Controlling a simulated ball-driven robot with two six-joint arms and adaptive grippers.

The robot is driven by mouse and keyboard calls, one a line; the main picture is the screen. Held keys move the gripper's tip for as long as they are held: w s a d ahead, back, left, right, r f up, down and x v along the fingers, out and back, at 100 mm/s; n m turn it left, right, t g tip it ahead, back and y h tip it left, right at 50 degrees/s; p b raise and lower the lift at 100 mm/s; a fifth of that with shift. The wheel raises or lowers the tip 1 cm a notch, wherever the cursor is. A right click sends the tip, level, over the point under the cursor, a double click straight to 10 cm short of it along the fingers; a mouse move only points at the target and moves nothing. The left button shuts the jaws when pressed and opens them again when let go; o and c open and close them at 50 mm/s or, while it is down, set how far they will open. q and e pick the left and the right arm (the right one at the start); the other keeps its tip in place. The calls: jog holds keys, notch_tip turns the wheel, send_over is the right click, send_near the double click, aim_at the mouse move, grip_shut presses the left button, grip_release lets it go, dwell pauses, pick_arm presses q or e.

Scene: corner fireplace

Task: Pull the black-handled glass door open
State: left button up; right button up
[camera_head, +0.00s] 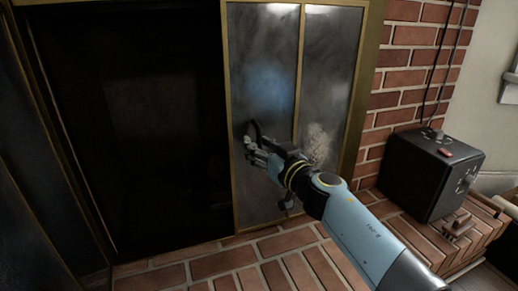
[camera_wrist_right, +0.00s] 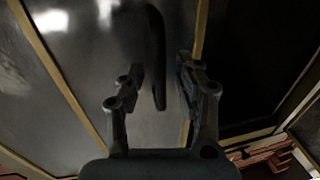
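The glass door (camera_head: 270,65) is a smoky pane in a brass frame, right of a dark opening in the head view. Its black handle (camera_head: 252,130) is near the door's left edge, partly hidden by my right gripper (camera_head: 260,152). In the right wrist view the handle (camera_wrist_right: 156,58) is a long curved bar. Its lower end shows between the spread fingers of my right gripper (camera_wrist_right: 160,78), with a gap on both sides. Whether the fingertips reach to the handle's depth is unclear. My left gripper is not in view.
The dark fireplace opening (camera_head: 140,120) lies left of the door, with another dark framed panel (camera_head: 25,190) at far left. A brick hearth (camera_head: 240,263) runs below. A black box (camera_head: 432,172) with knobs stands on the brick ledge at right, near my right arm.

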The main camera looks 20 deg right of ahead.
jog(key=shift+w, duration=0.2)
jog(key=shift+c, duration=0.2)
grip_shut()
